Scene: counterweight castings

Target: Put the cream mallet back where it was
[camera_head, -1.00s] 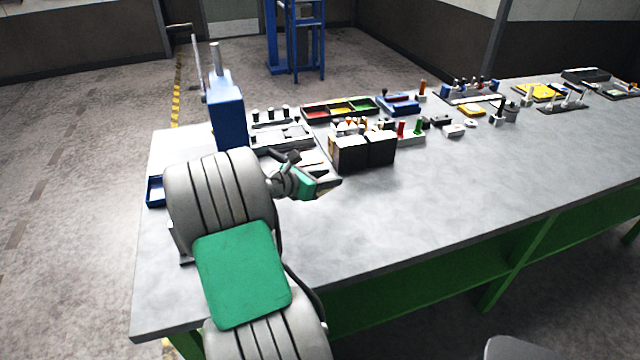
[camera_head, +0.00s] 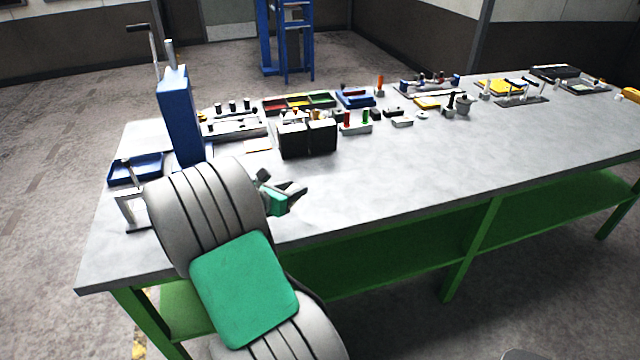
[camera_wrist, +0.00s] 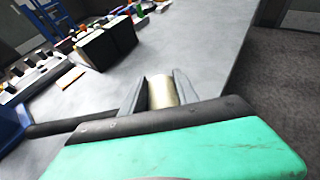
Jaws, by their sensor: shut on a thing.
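My gripper (camera_head: 292,190) is over the bare front-left part of the workbench, in front of the black boxes. In the wrist view my gripper (camera_wrist: 160,90) has its two grey fingers closed on either side of a short cream cylinder, which I take to be part of the cream mallet (camera_wrist: 162,92). The rest of the mallet is hidden by the gripper body or cannot be made out. In the head view the mallet cannot be told apart between the fingers. I cannot tell how high it is above the bench.
Two black boxes (camera_head: 307,139) stand behind the gripper. A tall blue press (camera_head: 181,115) and a blue tray (camera_head: 138,168) are at the left. Racks and coloured bins (camera_head: 298,101) line the back. The grey bench top (camera_head: 420,180) is clear at the front right.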

